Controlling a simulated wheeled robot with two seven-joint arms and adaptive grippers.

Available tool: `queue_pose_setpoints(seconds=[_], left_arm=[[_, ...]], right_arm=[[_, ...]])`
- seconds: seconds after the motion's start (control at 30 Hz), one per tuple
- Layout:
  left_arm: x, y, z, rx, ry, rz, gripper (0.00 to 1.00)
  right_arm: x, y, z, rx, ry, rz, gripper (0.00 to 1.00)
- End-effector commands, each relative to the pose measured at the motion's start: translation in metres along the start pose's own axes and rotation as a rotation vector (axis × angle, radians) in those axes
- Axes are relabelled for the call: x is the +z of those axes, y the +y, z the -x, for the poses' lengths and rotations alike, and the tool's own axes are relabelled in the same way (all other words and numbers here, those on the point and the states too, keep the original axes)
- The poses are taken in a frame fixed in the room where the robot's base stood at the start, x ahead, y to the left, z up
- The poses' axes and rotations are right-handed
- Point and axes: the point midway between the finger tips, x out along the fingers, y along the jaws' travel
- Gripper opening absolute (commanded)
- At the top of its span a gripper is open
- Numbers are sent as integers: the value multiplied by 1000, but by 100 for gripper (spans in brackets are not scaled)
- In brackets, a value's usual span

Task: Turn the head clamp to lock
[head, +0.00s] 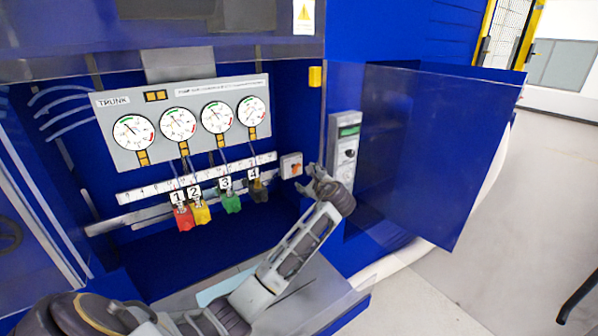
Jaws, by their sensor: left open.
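My left gripper (313,176) is inside the right side of the blue cabinet opening, its fingers open and pointing up and left. It is close to a small white box with an orange-red knob (296,168) on the cabinet's back wall. I cannot tell whether the fingers touch it. This knob may be the head clamp switch, but no label on it is readable. My right gripper is not in view.
A gauge panel (122,154) marked TRUNK hangs at the back left. Below it are numbered red, yellow (200,214), green (231,204) and dark valve handles. An open blue door (430,150) stands to the right.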

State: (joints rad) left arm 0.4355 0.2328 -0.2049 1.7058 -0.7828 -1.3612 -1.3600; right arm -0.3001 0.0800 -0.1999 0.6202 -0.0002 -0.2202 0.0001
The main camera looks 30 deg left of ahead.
Motion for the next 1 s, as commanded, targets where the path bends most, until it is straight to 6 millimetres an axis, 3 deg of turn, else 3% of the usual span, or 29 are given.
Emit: queue_pose_setpoints(seconds=[1.0], left_arm=[[1, 0, -98, 1, -1, 0, 66]], right_arm=[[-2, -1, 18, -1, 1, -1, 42]])
